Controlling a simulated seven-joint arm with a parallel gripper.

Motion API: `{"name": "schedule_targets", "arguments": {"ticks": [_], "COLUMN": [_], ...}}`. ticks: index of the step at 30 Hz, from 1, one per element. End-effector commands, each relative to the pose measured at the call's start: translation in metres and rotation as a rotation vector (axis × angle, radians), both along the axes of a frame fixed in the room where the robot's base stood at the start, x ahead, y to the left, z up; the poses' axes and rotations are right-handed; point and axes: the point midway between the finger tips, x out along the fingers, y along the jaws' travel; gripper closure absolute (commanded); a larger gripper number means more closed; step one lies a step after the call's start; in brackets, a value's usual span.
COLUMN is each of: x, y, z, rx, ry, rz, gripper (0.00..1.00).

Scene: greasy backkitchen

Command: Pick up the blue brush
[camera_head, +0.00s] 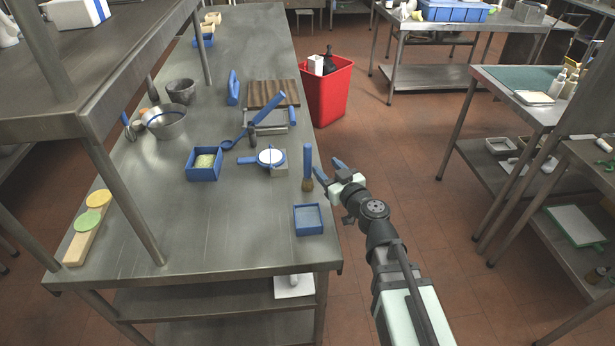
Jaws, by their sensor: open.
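The blue brush (308,165) stands upright near the right edge of the steel table, with its blue handle up and its brown bristles at the bottom. My gripper (327,166) is just to the right of the brush, around the table's right edge, with its two blue fingers apart. No object shows between the fingers. I cannot tell the exact gap between the nearer finger and the brush, or the gripper's height against it.
A blue square tray (308,233) lies in front of the brush. A white round item with a blue handle (271,157) and a blue box of pale food (204,174) are to its left. A red bin (326,95) stands on the floor behind.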

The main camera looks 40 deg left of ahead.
Motion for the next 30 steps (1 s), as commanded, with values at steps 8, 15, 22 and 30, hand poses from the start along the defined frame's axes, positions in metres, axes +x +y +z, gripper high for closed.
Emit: {"name": "schedule_targets", "arguments": {"ticks": [8,15,22,30], "x": [-0.035,-0.035,-0.024,-0.015], "y": [0.014,0.022,0.043,0.061], "z": [0.041,0.046,0.046,0.046], "rx": [0.097,0.111,0.11,0.11], "ry": [0.047,0.055,0.054,0.054], "rz": [-0.047,-0.061,-0.06,-0.059], "gripper": [0.48,0.48,0.48,0.48]}}
